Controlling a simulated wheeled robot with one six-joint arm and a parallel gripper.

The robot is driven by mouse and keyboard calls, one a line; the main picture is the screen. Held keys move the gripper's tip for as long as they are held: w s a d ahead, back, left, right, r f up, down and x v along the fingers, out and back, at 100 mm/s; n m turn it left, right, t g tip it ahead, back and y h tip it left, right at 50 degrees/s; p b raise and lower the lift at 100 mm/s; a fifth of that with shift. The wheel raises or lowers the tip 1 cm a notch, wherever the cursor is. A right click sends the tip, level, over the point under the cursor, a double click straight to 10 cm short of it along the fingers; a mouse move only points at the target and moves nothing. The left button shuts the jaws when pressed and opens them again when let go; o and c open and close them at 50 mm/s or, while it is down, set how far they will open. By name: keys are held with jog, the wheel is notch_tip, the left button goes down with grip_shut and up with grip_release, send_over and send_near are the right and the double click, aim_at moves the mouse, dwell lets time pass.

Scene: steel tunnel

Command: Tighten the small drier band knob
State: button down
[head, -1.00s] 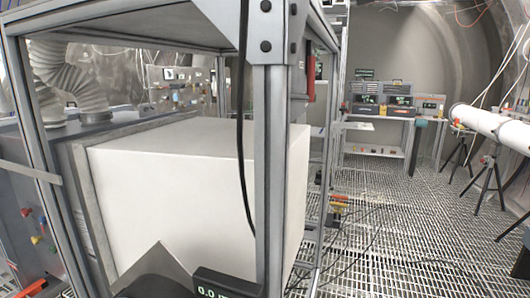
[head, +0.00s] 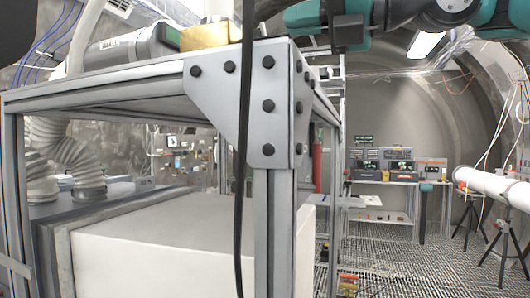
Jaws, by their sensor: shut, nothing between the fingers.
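I cannot make out the small drier band knob in the head view. My teal and black arm crosses the top edge, to the right of the block. My gripper itself does not show in this view.
An aluminium frame (head: 120,88) with a bolted corner plate fills the left and middle, around a white box (head: 180,250). A black cable (head: 243,150) hangs down its front. A bench (head: 385,181) with instruments and a white tube (head: 485,184) on tripods stand at right.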

jog(key=b+x, duration=0.1)
jog(key=x, duration=0.2)
jog(key=shift+w+f, duration=0.1)
jog(key=shift+r, duration=0.35)
